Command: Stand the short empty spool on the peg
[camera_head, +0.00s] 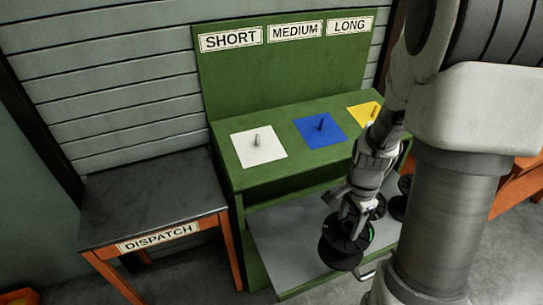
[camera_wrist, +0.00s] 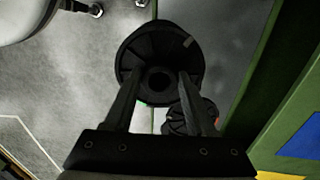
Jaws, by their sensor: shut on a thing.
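My gripper (camera_head: 352,212) is shut on a black spool (camera_head: 338,252), holding it in front of the green stand, about level with its lower grey shelf. A small bright green patch shows on the spool's side. In the wrist view, the spool's round flange and central hole (camera_wrist: 160,78) lie between my gripper's fingers (camera_wrist: 158,88). The short peg (camera_head: 257,140) stands upright and bare on a white square (camera_head: 242,155), below the SHORT sign (camera_head: 230,39). The gripper is right of and below that peg. Whether the held spool touches the shelf cannot be told.
Pegs also stand on the blue square (camera_head: 310,138) and yellow square (camera_head: 359,113). Other black spools (camera_head: 397,207) are by the lower shelf (camera_head: 285,255), one (camera_wrist: 190,120) near my fingers. The DISPATCH table (camera_head: 145,200) at left is bare. My arm covers the stand's right side.

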